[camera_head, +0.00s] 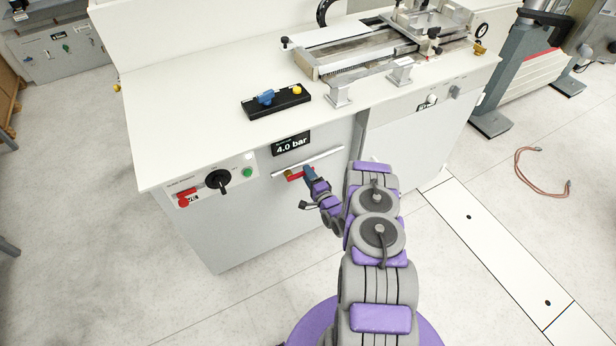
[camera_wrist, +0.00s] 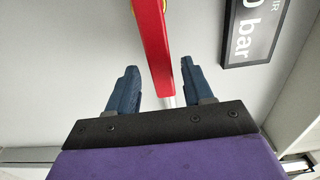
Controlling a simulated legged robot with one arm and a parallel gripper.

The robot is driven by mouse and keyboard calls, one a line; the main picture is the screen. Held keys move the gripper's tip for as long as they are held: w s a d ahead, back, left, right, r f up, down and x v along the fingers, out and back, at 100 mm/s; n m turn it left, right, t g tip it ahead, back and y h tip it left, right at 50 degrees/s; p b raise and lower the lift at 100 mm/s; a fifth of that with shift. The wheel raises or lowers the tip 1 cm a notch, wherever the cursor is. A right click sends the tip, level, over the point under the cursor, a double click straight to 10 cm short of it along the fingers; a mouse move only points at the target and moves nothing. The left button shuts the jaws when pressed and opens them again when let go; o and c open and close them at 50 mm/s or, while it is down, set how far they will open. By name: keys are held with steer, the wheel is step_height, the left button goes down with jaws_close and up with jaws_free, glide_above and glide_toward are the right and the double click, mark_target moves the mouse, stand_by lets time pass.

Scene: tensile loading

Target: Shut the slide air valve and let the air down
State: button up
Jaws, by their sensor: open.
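The slide air valve shows as a red lever (camera_head: 294,177) on the front panel of the white bench, just below a pale horizontal rail. In the wrist view the red lever (camera_wrist: 150,45) runs down from the top edge to between my fingers. My gripper (camera_head: 307,173) is at the lever's right end in the head view. In the wrist view my gripper (camera_wrist: 159,70) is open, with a dark blue finger on each side of the lever and gaps beside it. The pressure display (camera_head: 291,143) above reads 4.0 bar; part of it (camera_wrist: 254,30) shows in the wrist view.
A black rotary knob (camera_head: 218,180), a red switch (camera_head: 187,197) and a green button (camera_head: 247,172) sit left on the panel. A black block with blue and yellow parts (camera_head: 277,101) lies on the benchtop. A hose (camera_head: 541,175) lies on the floor at right.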

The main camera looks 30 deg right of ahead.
steer(key=shift+w, duration=0.25)
jaws_close()
stand_by(0.3)
steer(key=shift+s, duration=0.1)
